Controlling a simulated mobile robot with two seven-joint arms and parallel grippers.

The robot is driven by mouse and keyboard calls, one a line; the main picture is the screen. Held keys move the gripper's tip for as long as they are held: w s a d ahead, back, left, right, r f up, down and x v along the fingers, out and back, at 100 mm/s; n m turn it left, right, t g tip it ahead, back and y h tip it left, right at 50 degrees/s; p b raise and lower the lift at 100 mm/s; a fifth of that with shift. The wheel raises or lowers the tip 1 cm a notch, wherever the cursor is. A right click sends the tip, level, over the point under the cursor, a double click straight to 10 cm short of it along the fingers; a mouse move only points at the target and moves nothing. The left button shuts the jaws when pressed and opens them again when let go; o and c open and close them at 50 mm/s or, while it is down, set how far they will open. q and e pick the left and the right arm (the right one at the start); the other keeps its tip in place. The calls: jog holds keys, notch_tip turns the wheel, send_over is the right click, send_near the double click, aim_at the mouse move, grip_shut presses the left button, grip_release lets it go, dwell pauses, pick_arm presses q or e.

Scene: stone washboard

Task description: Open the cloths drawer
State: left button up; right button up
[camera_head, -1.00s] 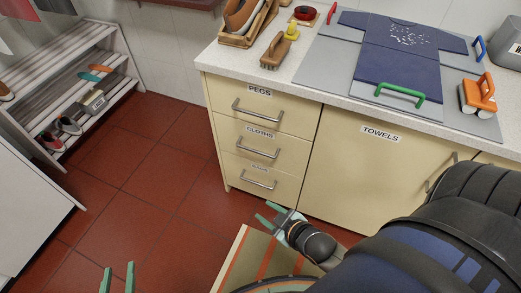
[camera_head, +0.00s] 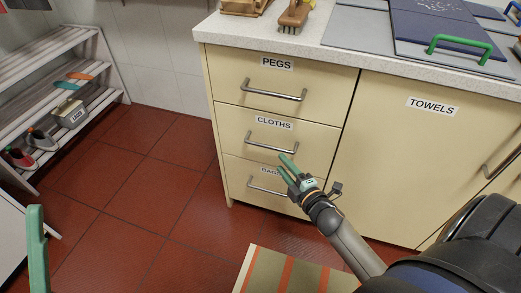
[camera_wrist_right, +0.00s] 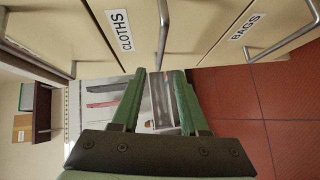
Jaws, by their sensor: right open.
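The cloths drawer (camera_head: 240,132) is the middle one of three cream drawers and is shut, with a metal bar handle (camera_head: 268,148). Its label (camera_wrist_right: 119,30) and handle (camera_wrist_right: 164,25) also show in the right wrist view. My right gripper (camera_head: 284,164) is open and empty, its green fingers just below the right part of the cloths handle. In the right wrist view the handle lines up with the gap between the fingertips (camera_wrist_right: 161,73); I cannot tell if they touch. Of my left gripper, one green finger (camera_head: 37,250) shows at the lower left.
The pegs drawer (camera_head: 235,68) above and bags drawer (camera_head: 240,190) below are shut, with similar handles. The towels door (camera_head: 400,170) stands to the right. A shoe rack (camera_head: 85,85) is at the left. Red floor tiles (camera_head: 150,215) between are clear.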

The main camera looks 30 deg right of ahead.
aim_at(267, 146)
jog(key=w+b, duration=0.1)
jog(key=w, duration=0.2)
jog(key=w+f+b, duration=0.1)
jog(key=w, duration=0.3)
jog(key=w+b, duration=0.1)
jog(key=w, duration=0.2)
jog(key=shift+w+d+f, duration=0.25)
jog(key=shift+w+d, duration=0.05)
jog(key=shift+d, duration=0.05)
pick_arm(q)
notch_tip(267, 146, down, 3)
jog(key=shift+w+d+f+n, duration=0.1)
jog(key=shift+n, duration=0.3)
pick_arm(e)
grip_shut()
dwell(0.3)
